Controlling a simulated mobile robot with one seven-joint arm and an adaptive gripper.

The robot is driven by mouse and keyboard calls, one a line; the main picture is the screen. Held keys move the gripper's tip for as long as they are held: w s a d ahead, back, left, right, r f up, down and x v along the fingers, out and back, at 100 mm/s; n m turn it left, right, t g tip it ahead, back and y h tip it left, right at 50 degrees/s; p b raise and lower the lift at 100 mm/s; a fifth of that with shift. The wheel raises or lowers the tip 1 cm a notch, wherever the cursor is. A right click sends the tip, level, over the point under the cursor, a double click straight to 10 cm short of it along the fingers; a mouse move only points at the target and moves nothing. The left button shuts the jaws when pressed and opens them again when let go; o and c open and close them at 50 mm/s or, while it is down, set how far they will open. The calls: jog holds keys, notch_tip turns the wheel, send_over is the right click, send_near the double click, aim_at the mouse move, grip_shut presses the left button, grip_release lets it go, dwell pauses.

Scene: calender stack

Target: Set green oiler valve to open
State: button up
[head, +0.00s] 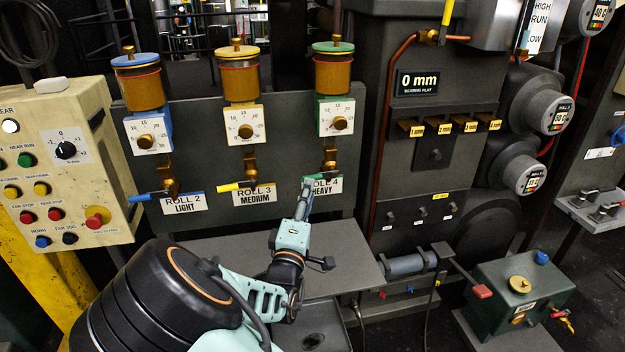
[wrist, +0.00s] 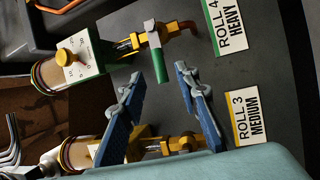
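The green oiler (head: 333,75) hangs at the right of a row of three on a grey panel, above the ROLL 4 HEAVY label (head: 326,186). Its valve handle has a green grip (wrist: 160,66) on a metal lever, lying crosswise to the brass outlet pipe in the wrist view. My gripper (wrist: 160,76) is open, its two blue-padded fingers spread. The end of the green grip lies between or just beyond the fingertips; I cannot tell the depth or any contact. In the head view my gripper (head: 307,190) partly hides the valve and label.
The yellow oiler (head: 239,80) and its yellow handle (head: 236,186) are just left. The blue oiler (head: 138,85) and its blue handle (head: 148,197) stand farther left. A grey ledge (head: 225,255) juts out below the panel. A cream button box (head: 65,165) is at far left.

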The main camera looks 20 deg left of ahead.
aim_at(312, 177)
jog(key=x, duration=0.6)
jog(key=shift+w+b, duration=0.15)
jog(key=shift+b, duration=0.15)
grip_shut()
jog(key=shift+r, duration=0.1)
